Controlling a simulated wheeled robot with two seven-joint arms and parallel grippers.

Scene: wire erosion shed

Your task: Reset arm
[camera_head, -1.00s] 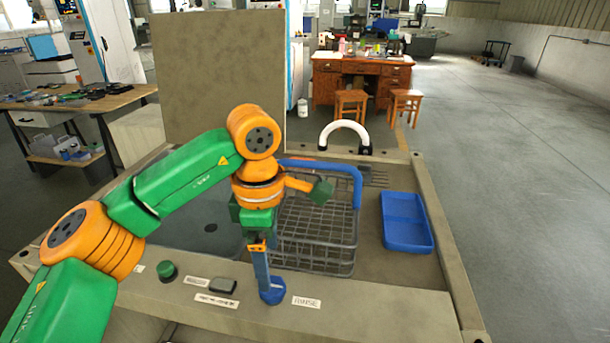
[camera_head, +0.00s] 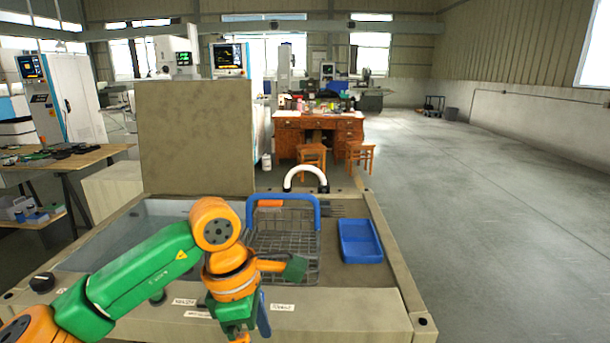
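My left arm comes in from the left, and its gripper (camera_head: 243,335) points down at the front panel of the sink bench (camera_head: 345,308). Its fingers are largely hidden by its own body and the bottom picture edge, so I cannot tell whether they are open or shut. A blue lever (camera_head: 263,316) stands right beside the gripper, near the rinse label (camera_head: 282,307); whether they touch is unclear. My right gripper is out of view.
A wire basket (camera_head: 287,240) with a blue handle sits in the bench behind my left wrist. A blue tray (camera_head: 360,240) lies to its right. A white curved spout (camera_head: 305,178) and a tall grey panel (camera_head: 197,138) stand behind. The floor at right is clear.

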